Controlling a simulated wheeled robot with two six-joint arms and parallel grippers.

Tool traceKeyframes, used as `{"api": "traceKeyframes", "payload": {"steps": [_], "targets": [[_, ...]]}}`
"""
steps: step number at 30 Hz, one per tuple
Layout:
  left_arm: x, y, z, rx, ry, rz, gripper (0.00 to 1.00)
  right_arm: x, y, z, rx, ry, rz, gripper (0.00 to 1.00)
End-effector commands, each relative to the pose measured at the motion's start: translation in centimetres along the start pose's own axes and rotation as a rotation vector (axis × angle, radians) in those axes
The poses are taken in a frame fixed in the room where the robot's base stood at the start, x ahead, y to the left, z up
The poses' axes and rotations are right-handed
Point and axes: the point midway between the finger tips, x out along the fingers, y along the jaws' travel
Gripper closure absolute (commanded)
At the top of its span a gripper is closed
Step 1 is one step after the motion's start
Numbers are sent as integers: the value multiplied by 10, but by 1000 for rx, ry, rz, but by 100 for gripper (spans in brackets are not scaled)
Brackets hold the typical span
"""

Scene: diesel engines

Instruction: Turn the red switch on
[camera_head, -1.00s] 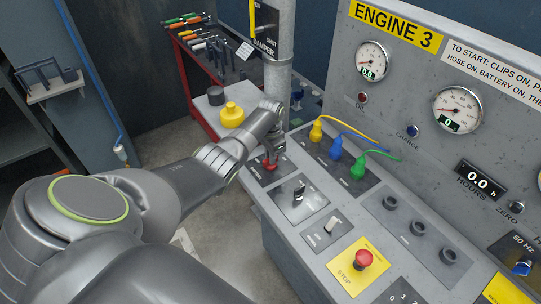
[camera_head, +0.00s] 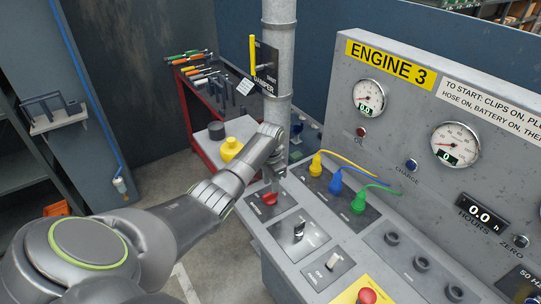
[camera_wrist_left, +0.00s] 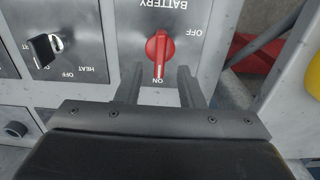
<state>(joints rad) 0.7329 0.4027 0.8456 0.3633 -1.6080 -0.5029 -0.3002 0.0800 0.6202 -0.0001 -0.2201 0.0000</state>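The red switch (camera_head: 269,199) is a rotary knob on the left end of the grey console. In the left wrist view the red knob (camera_wrist_left: 159,52) sits under the word BATTERY, with OFF to its right and ON below. Its long handle stands upright in that picture, with its white mark at the ON end. My left gripper (camera_head: 268,182) is just above the knob in the head view. In the left wrist view its two fingers (camera_wrist_left: 160,84) are apart, with nothing held between them, near the knob's lower end. My right gripper is out of view.
A black HEAT key switch (camera_wrist_left: 45,48) is beside the red knob. Yellow (camera_head: 315,166), blue (camera_head: 336,183) and green (camera_head: 358,202) cable plugs stand behind it. The red stop button (camera_head: 367,296) is nearer. A grey pipe (camera_head: 279,60) rises behind my gripper.

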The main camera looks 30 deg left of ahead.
Motion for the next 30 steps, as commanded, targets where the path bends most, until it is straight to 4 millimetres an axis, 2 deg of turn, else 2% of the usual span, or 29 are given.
{"api": "traceKeyframes", "payload": {"steps": [13, 16, 21, 30], "targets": [[-96, -1, 0, 0, 4, -5, 65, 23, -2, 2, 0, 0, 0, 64], [-114, -1, 0, 1, 2, -4, 65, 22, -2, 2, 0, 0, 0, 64], [-130, -1, 0, 0, 2, -3, 65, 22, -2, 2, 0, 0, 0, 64], [-133, 0, 0, 0, 0, -2, 65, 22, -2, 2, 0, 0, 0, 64]]}}
